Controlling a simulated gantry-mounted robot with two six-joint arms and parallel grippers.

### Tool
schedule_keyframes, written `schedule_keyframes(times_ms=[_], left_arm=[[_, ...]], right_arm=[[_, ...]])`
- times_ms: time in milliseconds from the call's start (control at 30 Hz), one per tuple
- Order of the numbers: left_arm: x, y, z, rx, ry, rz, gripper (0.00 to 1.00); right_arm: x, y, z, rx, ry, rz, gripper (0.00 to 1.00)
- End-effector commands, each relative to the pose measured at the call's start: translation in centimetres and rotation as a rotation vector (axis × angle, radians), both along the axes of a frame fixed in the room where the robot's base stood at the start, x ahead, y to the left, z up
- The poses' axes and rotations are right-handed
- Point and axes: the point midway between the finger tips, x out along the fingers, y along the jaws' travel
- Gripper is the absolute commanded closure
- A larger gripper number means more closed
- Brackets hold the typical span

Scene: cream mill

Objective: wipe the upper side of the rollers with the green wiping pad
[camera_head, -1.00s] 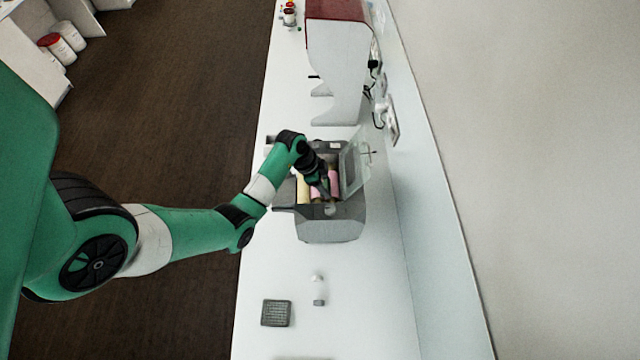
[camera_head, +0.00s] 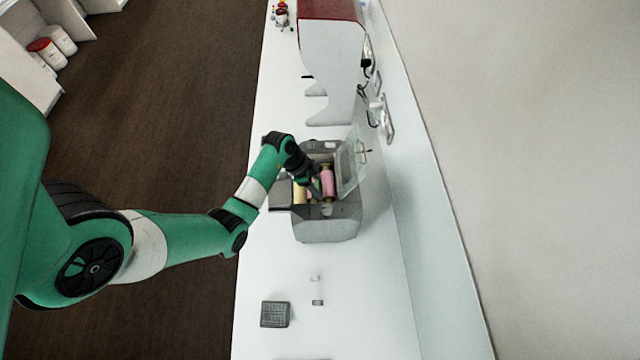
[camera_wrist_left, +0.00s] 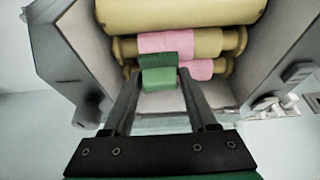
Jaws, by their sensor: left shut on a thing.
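The grey mill (camera_head: 328,229) stands on the white counter with its clear lid raised at the right. In the left wrist view its rollers show: a broad tan roller (camera_wrist_left: 180,12) and two thinner ones behind my pad, partly coated pink (camera_wrist_left: 165,43). In the head view a pink-coated roller (camera_head: 327,181) and a tan one (camera_head: 299,194) show inside the mill. My left gripper (camera_wrist_left: 158,82) is shut on the green wiping pad (camera_wrist_left: 158,79) and holds it over the thinner rollers. I cannot tell whether the pad touches them. My right gripper is out of view.
A tall white machine with a red top (camera_head: 329,60) stands behind the mill. A dark square grid block (camera_head: 275,314) and a small clear bottle (camera_head: 317,291) lie nearer on the counter. A wall runs along the right.

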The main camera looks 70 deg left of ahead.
Motion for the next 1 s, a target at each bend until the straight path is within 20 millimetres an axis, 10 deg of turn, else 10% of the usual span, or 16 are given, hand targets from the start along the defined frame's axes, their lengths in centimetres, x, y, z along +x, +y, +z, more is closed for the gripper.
schedule_keyframes(times_ms=[433,1000], left_arm=[[-3.0,0.8,-0.3,-0.001,0.002,0.001,0.86],[0.4,-0.2,-0.1,-0.002,0.0,-0.001,1.0]], right_arm=[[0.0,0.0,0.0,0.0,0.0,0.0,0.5],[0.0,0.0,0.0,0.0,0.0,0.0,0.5]])
